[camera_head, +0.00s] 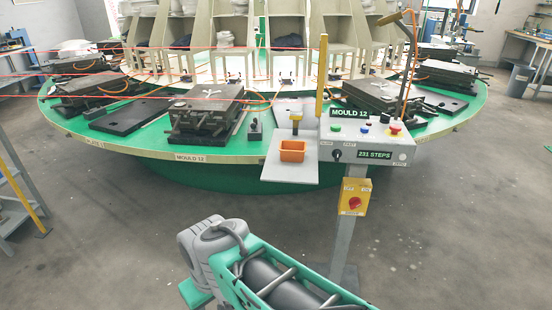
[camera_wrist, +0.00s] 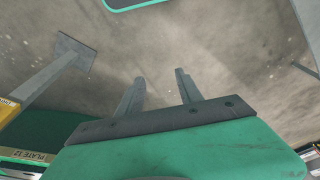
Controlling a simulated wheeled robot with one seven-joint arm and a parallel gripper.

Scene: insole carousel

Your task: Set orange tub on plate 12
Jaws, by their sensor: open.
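The orange tub (camera_head: 292,151) stands on a light grey shelf (camera_head: 287,174) at the front edge of the green turntable, left of the control box. In the wrist view, a rim label reading PLATE 12 (camera_wrist: 57,157) shows at lower left. In the head view I cannot tell which dark plate is plate 12; a black flat plate (camera_head: 128,116) lies left of the mould above the MOULD 12 rim label (camera_head: 190,157). My gripper (camera_wrist: 160,76) is open and empty over bare floor, its two fingers apart. The tub is not seen in the wrist view.
The control box (camera_head: 375,137) stands on a grey post, with a yellow switch box (camera_head: 355,196) below. A yellow-handled tool (camera_head: 296,121) stands behind the tub. A dark mould (camera_head: 205,112) sits to its left. Red lines cross above the turntable's left side.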

